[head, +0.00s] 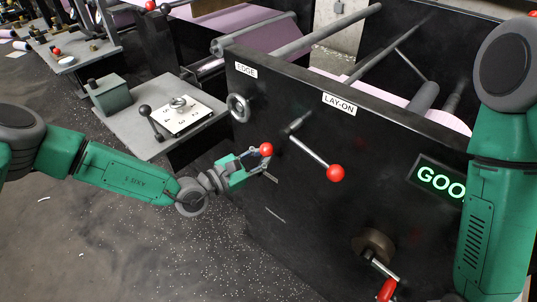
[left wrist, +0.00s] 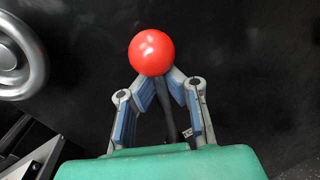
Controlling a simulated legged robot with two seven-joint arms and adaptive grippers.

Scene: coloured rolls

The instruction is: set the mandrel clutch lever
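A lever with a red ball knob (head: 266,149) stands out from the black machine panel, which I take for the mandrel clutch lever. My left gripper (head: 262,160) is at this lever, just below the knob. In the left wrist view the red ball (left wrist: 151,52) sits at the fingertips and covers part of them. The two fingers of my left gripper (left wrist: 160,82) lean inward and close around the dark lever shaft (left wrist: 166,112). My right arm shows at the right edge of the head view; its gripper is out of view.
A second red-knobbed lever (head: 335,172) sits right under the LAY-ON label (head: 339,104). A handwheel (head: 238,107) is below the EDGE label. A crank with a red handle (head: 386,290) is lower right. A green GOO... display (head: 440,186) is partly hidden. A grey side table (head: 150,115) stands left.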

